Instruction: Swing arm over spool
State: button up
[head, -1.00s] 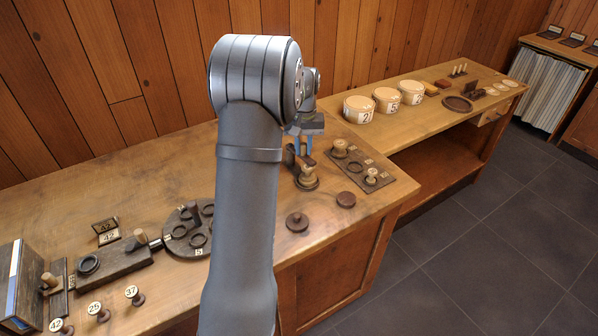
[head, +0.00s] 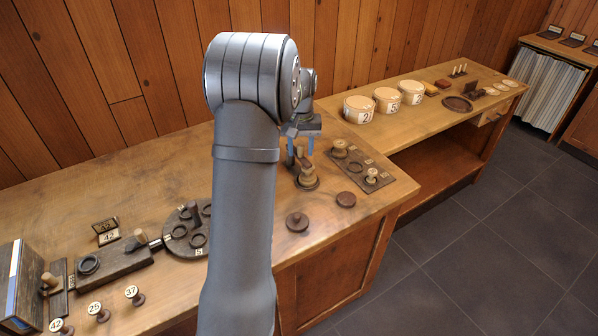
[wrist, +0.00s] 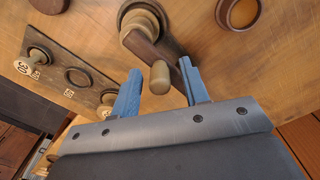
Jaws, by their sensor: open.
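The spool (head: 308,182) stands on the bench near its front right part; in the wrist view the pale, round, stepped spool (wrist: 140,20) is at the top. A dark wooden swing arm (wrist: 170,48) runs beside it toward my gripper and carries a pale rounded knob (wrist: 160,78). My gripper (wrist: 158,85) is open, with one blue finger on each side of the knob and a visible gap to it on the left. In the head view my gripper (head: 300,150) is just behind the spool. Whether a finger touches the arm cannot be told.
A dark plate (head: 360,165) with spools and rings lies right of the spool. A round dark holder (head: 185,230) and numbered spools (head: 95,309) are at left. Three white tubs (head: 385,100) stand on the farther bench.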

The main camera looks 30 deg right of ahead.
jog(key=shift+r, duration=3.45)
grip_shut()
notch_tip(320, 180, up, 4)
jog(key=shift+f, duration=3.3)
